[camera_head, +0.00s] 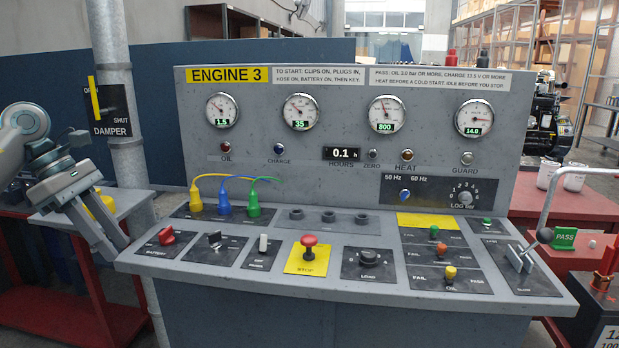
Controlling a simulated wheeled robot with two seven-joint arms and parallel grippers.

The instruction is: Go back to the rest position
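My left gripper (115,247) comes in from the left and hangs beside the left edge of the grey Engine 3 control panel (350,256). Its two fingers point down and to the right. They are apart, and I see nothing held between them. A yellow object (104,204) shows behind the fingers, partly hidden by them. My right gripper is not in view.
A grey pipe (112,40) stands behind the gripper, with a yellow-handled damper plate (108,112). A small side table (128,203) lies behind the fingers. The panel carries switches, a red stop button (309,242) and a throttle lever (545,234). A red bench (590,205) is at right.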

